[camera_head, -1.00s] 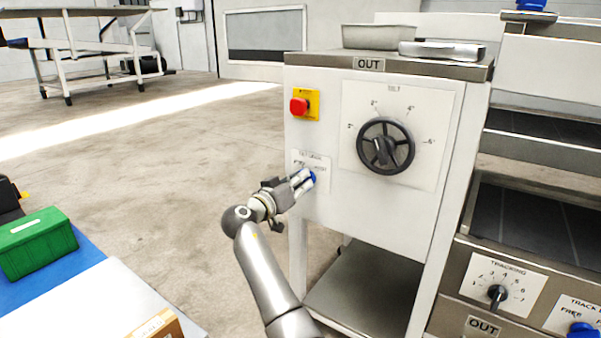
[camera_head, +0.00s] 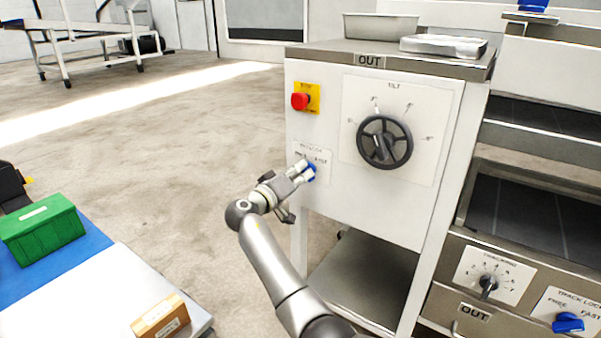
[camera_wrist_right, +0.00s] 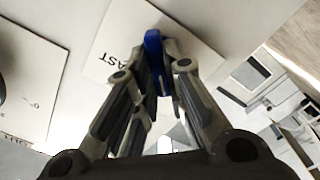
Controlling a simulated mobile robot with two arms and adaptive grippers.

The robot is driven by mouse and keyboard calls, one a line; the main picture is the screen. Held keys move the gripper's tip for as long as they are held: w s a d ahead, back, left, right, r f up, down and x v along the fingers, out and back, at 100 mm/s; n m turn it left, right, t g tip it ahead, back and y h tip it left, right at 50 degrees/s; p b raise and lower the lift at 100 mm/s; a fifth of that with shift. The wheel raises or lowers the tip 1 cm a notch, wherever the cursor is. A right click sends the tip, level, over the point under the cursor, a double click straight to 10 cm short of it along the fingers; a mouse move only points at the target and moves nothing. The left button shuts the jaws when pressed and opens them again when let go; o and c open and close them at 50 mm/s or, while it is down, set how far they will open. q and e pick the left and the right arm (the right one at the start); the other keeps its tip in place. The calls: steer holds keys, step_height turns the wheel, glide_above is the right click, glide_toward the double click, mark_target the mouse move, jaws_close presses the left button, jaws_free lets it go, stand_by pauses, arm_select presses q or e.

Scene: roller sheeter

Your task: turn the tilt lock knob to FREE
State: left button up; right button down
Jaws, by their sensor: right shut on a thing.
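The blue tilt lock knob (camera_head: 310,172) is on a small white label plate (camera_head: 323,158) low on the left of the white machine's front panel. My right gripper (camera_head: 305,172) is at the knob with its fingers closed around it. In the right wrist view the knob (camera_wrist_right: 154,50) stands between the two fingertips (camera_wrist_right: 158,70), and part of the word "FAST" shows on the plate beside it. The fingers hide much of the knob and some of the plate's print, so its setting is hard to read. My left gripper is not in view.
A black tilt handwheel (camera_head: 384,142) is to the right of the knob. A red stop button (camera_head: 300,101) on a yellow plate is above it. A second blue knob (camera_head: 567,323) is at the lower right. Open floor (camera_head: 150,150) lies to the left.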

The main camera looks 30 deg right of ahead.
steer(key=c, duration=1.5)
jaws_free()
steer(key=v, duration=1.2)
steer(key=shift+f, duration=0.15)
